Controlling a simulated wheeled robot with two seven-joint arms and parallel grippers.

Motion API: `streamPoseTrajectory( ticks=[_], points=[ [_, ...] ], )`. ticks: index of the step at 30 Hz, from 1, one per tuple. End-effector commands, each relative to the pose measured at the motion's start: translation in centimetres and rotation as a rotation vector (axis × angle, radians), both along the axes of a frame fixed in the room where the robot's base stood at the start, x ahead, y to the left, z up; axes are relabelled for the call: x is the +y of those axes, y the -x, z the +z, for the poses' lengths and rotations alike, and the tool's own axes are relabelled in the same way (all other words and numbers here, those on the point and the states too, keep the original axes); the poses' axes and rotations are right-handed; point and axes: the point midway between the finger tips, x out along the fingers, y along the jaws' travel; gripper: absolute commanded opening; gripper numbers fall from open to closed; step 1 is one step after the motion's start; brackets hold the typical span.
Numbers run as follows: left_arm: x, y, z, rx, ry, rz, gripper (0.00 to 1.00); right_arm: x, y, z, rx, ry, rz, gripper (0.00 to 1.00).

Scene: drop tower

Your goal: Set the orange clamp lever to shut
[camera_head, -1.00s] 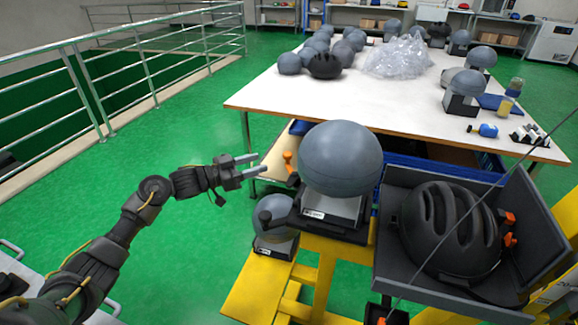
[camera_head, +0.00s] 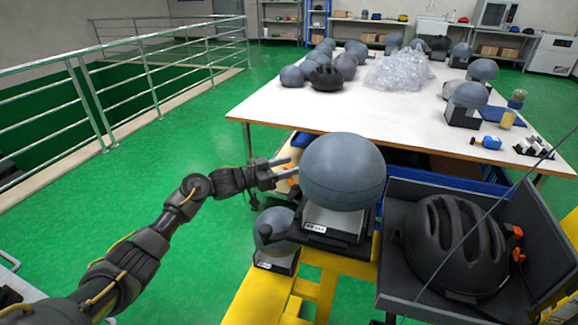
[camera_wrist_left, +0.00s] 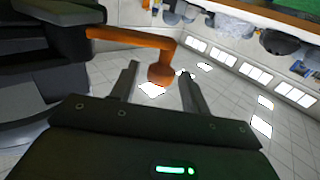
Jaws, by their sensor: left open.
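The orange clamp lever (camera_wrist_left: 140,40) shows in the left wrist view, reaching from a dark body at the left to a round knob between my finger tips. In the head view only a bit of its orange (camera_head: 291,181) shows beside the grey headform (camera_head: 343,170), partly hidden by my fingers. My left gripper (camera_head: 287,170) is open, its fingers on either side of the knob; it also shows in the left wrist view (camera_wrist_left: 160,85). I cannot tell whether a finger touches the knob. My right gripper is out of view.
A black helmet (camera_head: 455,242) sits in a grey tray right of the headform. A second headform (camera_head: 272,229) stands lower, by the yellow frame (camera_head: 252,302). A white table (camera_head: 300,112) with headforms is behind. Green floor left of my arm is clear.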

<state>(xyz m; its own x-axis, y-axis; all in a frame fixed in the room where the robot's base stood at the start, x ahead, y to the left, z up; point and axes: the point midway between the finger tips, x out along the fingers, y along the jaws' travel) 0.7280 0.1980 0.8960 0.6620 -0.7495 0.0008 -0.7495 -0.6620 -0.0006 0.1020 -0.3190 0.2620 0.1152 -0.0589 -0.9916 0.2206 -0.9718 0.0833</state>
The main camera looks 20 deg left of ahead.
Motion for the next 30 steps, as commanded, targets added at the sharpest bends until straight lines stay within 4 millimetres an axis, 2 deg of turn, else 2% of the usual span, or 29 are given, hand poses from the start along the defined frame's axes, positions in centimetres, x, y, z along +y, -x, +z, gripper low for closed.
streamPoseTrajectory(
  ticks=[4,12,23,30],
  points=[
    [-0.66,-0.51,-0.01,0.001,0.000,-0.001,0.46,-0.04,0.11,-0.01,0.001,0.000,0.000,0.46],
    [-0.71,-0.56,-0.04,0.001,-0.001,-0.001,0.46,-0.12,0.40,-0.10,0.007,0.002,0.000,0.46],
    [-0.69,-0.54,-0.05,0.001,-0.001,-0.001,0.00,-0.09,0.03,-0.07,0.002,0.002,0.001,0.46],
    [-0.85,-0.56,-0.01,0.001,-0.001,0.001,0.00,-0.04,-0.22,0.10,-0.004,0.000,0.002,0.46]
  ],
)
